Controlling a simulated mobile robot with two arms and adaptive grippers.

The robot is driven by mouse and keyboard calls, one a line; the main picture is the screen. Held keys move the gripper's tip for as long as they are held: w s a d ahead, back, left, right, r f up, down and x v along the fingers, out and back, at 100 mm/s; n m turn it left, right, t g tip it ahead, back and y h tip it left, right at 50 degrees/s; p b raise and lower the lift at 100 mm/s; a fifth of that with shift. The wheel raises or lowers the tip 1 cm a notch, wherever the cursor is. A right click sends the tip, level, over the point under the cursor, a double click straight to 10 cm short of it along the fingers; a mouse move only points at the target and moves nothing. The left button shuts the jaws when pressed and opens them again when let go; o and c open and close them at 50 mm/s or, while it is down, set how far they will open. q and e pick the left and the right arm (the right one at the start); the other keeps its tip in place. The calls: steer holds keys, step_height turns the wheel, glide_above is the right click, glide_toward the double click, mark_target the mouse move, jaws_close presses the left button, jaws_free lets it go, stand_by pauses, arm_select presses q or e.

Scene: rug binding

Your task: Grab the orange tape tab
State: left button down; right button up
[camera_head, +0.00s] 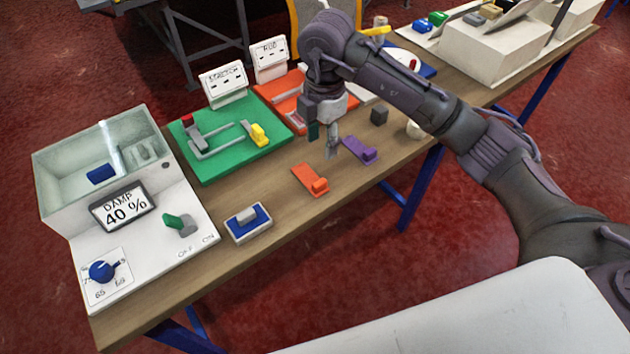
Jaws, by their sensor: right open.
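The orange tape tab (308,178) lies flat on the wooden table near its front edge, with a raised block at its right end. My right gripper (322,140) is open, pointing down above the table, a little behind and to the right of the tab. Its fingers look empty and apart from the tab. The arm reaches in from the right side of the view. My left gripper is not in view.
A purple tab (359,150) lies right of the orange one, with a small dark cube (379,115) behind it. A green board (225,158) with a yellow-handled clamp stands left, beside an orange board (283,108). A blue-and-white block (248,223) and a white control box (140,255) are further left.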

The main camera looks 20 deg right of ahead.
steer(key=p, duration=0.1)
glide_above(319, 183)
steer(key=f, duration=0.5)
steer(key=d+f, duration=0.1)
steer(key=f, duration=0.2)
steer(key=shift+w+f, duration=0.15)
steer(key=shift+w, duration=0.05)
steer(key=shift+s+a+f+p, duration=0.15)
steer(key=shift+f+p, duration=0.2)
steer(key=shift+f, duration=0.55)
steer(key=shift+w+a+f+p, duration=0.1)
steer(key=shift+f+p, duration=0.2)
steer(key=shift+f, duration=0.55)
steer(key=shift+s+a+f+p, duration=0.15)
steer(key=shift+f+p, duration=0.2)
steer(key=shift+f, duration=0.55)
jaws_close()
